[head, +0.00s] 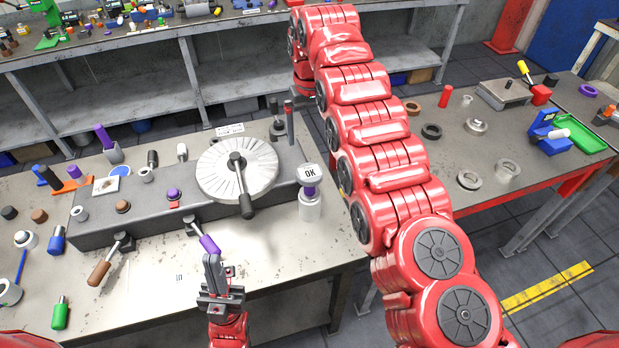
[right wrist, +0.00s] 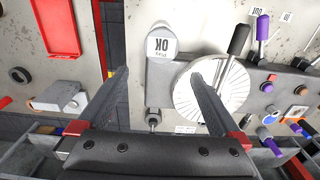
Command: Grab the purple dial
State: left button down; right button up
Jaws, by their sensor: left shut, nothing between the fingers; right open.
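A small purple knob (head: 173,194), the likeliest purple dial, sits on the grey panel (head: 95,232), left of the round silver dial (head: 213,170). It also shows in the right wrist view (right wrist: 272,77). My left gripper (head: 212,262) is shut and empty at the table's front, just below a purple lever handle (head: 209,244) and clear of the knob. My right arm arches over the middle.
A side table (head: 450,150) with rings stands right. A shelf bench (head: 130,85) stands behind.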

jog(key=b, duration=0.7)
send_over(310, 172)
notch_tip(310, 172, down, 8)
jog(key=shift+d+r, duration=0.1)
jog(key=shift+d, duration=0.05)
notch_tip(310, 172, down, 2)
jog(key=shift+s+f+p, duration=0.1)
jog(key=shift+f+p, duration=0.1)
jog(key=shift+p, duration=0.75)
jog(key=shift+f, duration=0.8)
jog(key=shift+f+p, duration=0.15)
jog(key=shift+p, duration=0.35)
jog(key=f+p, duration=0.3)
jog(key=f, duration=0.1)
jog(key=shift+a+f, duration=0.2)
jog(key=shift+f, duration=0.25)
grip_shut()
